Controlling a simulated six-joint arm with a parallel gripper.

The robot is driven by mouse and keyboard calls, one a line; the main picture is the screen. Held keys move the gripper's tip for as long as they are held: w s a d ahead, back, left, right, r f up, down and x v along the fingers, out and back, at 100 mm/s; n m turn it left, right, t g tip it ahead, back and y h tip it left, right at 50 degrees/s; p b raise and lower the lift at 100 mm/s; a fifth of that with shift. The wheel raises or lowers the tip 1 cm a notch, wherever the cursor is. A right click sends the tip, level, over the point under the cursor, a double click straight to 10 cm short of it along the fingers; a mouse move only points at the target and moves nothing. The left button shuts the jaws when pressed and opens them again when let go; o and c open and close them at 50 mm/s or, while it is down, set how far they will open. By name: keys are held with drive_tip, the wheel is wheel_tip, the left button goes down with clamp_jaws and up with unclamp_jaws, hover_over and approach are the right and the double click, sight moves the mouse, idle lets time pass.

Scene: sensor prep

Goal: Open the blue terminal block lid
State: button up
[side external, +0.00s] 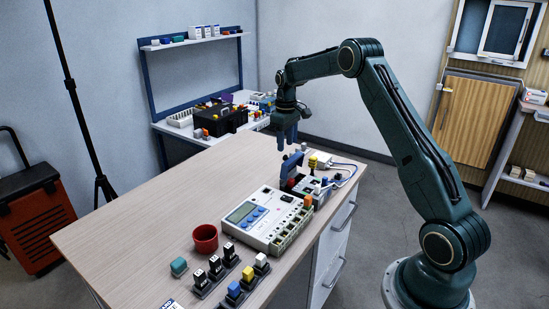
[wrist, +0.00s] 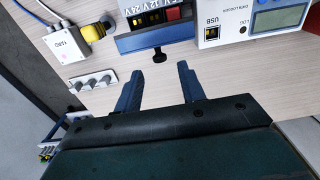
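My gripper (side external: 287,145) hangs pointing down above the far part of the table. In the wrist view my gripper (wrist: 159,71) has its two blue fingers apart with only bare table between them. In the wrist view a blue panel (wrist: 152,37) borders a block marked 5V, 12V and 24V, with a dark knob (wrist: 158,55) in front of the fingers. I cannot tell how far the lid is open.
A white data logger (side external: 255,221) stands beside the block; it also shows in the wrist view (wrist: 250,25). A red cup (side external: 205,239) stands nearer; the left tabletop is clear.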

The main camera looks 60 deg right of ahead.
sight(289, 164)
drive_tip(key=shift+f, duration=2.3)
clamp_jaws()
